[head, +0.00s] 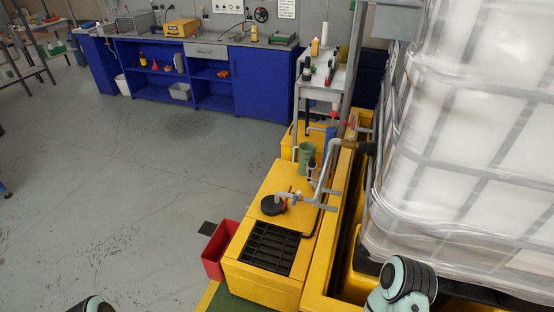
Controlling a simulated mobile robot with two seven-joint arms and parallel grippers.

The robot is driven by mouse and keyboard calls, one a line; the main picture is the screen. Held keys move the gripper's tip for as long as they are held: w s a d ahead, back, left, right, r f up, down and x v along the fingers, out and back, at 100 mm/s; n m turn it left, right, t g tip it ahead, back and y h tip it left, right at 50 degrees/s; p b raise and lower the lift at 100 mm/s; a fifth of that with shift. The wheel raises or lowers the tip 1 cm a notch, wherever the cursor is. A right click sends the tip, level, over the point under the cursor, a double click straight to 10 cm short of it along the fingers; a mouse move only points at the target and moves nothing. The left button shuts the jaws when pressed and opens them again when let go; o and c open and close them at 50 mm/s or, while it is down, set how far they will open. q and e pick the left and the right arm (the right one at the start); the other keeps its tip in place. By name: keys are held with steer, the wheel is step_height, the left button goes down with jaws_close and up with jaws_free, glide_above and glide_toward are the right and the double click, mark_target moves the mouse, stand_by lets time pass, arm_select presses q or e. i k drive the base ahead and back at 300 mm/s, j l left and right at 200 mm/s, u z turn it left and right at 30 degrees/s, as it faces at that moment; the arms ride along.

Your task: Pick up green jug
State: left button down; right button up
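The green jug (305,158) stands upright toward the back of the yellow unit, beside a dark-topped bottle and pipework that stand in front of it and partly hide its lower right side. It is small in the head view, and its handle cannot be made out. Only a rounded part of my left arm shows at the bottom left edge, and part of my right arm shows at the bottom right, in front of the white tank. Neither gripper is in view, and both arm parts are well short of the jug.
The yellow unit (262,285) has a black grate (270,247) and a red bin (217,252) at its left. A caged white tank (480,130) blocks the right side. A blue workbench (262,82) stands at the back. The floor at left is clear.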

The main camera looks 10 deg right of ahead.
mark_target(303, 159)
steer(key=j+u, duration=0.15)
steer(key=j, duration=0.2)
steer(key=i+j+u, duration=0.2)
steer(key=j, duration=0.15)
steer(key=i+j+u, duration=0.2)
steer(key=j, duration=0.3)
steer(key=i+j+u, duration=0.2)
steer(key=i+j, duration=0.4)
steer(key=i, duration=0.25)
steer(key=i+j, duration=0.2)
steer(key=i, duration=0.3)
steer(key=i+j+u, duration=0.1)
steer(key=i+j, duration=0.15)
steer(key=i, duration=0.2)
steer(key=i+l+z, duration=0.1)
steer(key=i+z, duration=0.7)
steer(key=i+j+z, duration=0.15)
steer(key=i+z, duration=0.25)
steer(key=i+l+z, duration=0.1)
steer(key=i+z, duration=0.4)
steer(key=i, duration=0.25)
steer(key=i+j+z, duration=0.15)
steer(key=i+z, duration=0.35)
steer(key=i, duration=0.2)
steer(key=i+l+z, duration=0.15)
steer(key=i+l, duration=0.15)
steer(key=i+l+z, duration=0.2)
steer(key=i, duration=0.25)
steer(key=i+l+z, duration=0.15)
steer(key=i, duration=0.2)
